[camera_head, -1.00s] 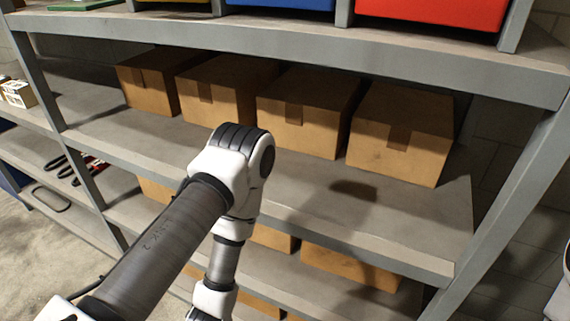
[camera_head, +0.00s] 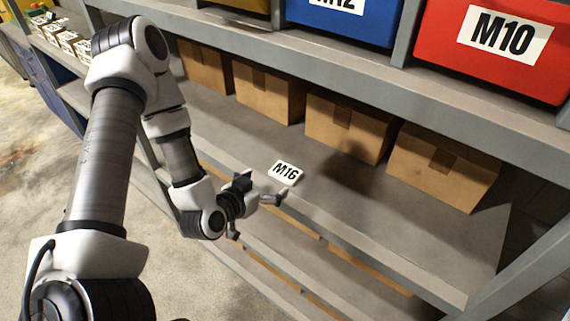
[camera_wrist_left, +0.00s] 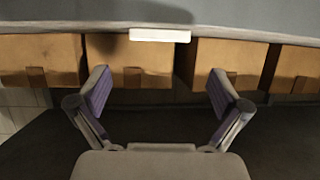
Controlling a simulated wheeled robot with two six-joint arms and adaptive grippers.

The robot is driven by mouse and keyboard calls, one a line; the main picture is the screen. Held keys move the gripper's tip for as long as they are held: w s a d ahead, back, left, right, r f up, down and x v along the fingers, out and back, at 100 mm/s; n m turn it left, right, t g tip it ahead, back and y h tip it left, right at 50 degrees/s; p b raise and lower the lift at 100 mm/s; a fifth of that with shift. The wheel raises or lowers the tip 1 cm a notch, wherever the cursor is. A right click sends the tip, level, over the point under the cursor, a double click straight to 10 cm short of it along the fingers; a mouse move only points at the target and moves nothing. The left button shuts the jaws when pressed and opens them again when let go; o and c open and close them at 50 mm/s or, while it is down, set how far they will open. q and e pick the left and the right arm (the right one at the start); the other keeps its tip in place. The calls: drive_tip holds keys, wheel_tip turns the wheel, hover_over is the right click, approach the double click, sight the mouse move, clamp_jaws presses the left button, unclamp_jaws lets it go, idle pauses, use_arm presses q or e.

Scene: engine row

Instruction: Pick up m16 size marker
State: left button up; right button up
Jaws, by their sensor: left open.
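The M16 size marker (camera_head: 285,172) is a small white block with black lettering. It sits near the front edge of the middle shelf in the head view. In the left wrist view the marker (camera_wrist_left: 160,35) shows as a thin white strip, centred beyond the fingertips. My left gripper (camera_head: 262,212) is open and empty, just in front of the shelf edge and close to the marker, not touching it. In the wrist view its two fingers (camera_wrist_left: 160,84) are spread wide apart. My right gripper is not in view.
Several cardboard boxes (camera_head: 342,127) stand in a row behind the marker. Above are a blue bin (camera_head: 350,22) and a red M10 bin (camera_head: 455,62). The grey middle shelf (camera_head: 375,215) is bare around the marker. Small white boxes (camera_head: 68,40) stand at far left.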

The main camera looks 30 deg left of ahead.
sight(285, 172)
use_arm(q)
drive_tip(key=w+f+b, duration=0.2)
drive_tip(key=b, duration=0.2)
drive_tip(key=shift+d+b, duration=0.15)
drive_tip(key=shift+b, duration=0.25)
drive_tip(key=shift+w+b, duration=0.5)
drive_tip(key=shift+w, duration=0.05)
drive_tip(key=shift+w+f+b, duration=0.2)
drive_tip(key=shift+w+b, duration=0.1)
drive_tip(key=shift+b, duration=0.45)
drive_tip(key=x, duration=0.1)
drive_tip(key=p+x, duration=0.1)
drive_tip(key=x, duration=0.1)
drive_tip(key=shift+w+r, duration=0.3)
drive_tip(key=shift+w+f, duration=0.15)
drive_tip(key=shift+w, duration=0.15)
drive_tip(key=shift+s, duration=0.3)
drive_tip(key=c, duration=1)
drive_tip(key=shift+w, duration=0.1)
